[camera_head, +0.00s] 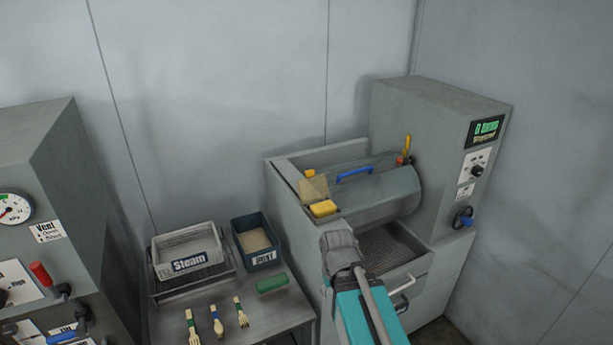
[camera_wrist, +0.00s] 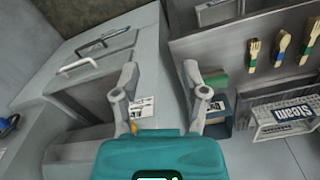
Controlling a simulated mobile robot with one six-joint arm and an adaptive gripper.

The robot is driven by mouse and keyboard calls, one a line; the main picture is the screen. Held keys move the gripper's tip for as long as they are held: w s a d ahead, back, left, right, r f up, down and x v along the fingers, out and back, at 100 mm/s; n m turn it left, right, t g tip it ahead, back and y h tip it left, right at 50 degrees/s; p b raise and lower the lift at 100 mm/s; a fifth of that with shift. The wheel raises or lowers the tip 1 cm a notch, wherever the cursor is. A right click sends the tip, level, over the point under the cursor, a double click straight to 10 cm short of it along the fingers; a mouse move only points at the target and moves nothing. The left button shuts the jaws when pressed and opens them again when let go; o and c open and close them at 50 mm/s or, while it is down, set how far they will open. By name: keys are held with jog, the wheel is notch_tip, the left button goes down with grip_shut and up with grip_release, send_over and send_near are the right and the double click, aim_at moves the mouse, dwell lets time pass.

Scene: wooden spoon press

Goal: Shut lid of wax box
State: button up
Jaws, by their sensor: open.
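What I take to be the wax box (camera_head: 323,209) is a small yellow piece at the left end of the machine's drum in the head view. A tan, see-through flap (camera_head: 313,188) stands raised just behind it, and looks like its open lid. My gripper (camera_head: 339,241) is in front of and below it, apart from it, over the machine's front left part. In the wrist view my gripper (camera_wrist: 160,80) has its two fingers spread, with nothing held between them. A small yellow bit (camera_wrist: 132,127) shows beside the left finger, mostly hidden; I cannot tell what it is.
The grey drum (camera_head: 385,190) has a blue handle (camera_head: 355,173). A drawer handle (camera_head: 402,284) is on the machine's lower front. Left is a table with a Steam tray (camera_head: 187,252), a blue bin (camera_head: 256,243), a green block (camera_head: 272,284) and wooden cutlery (camera_head: 216,319).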

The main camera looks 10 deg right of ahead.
notch_tip(320, 180, down, 4)
jog(key=b, duration=0.4)
jog(key=shift+f, duration=0.2)
grip_shut()
jog(key=shift+f+b, duration=0.45)
jog(key=shift+f, duration=0.05)
jog(key=shift+d, duration=0.1)
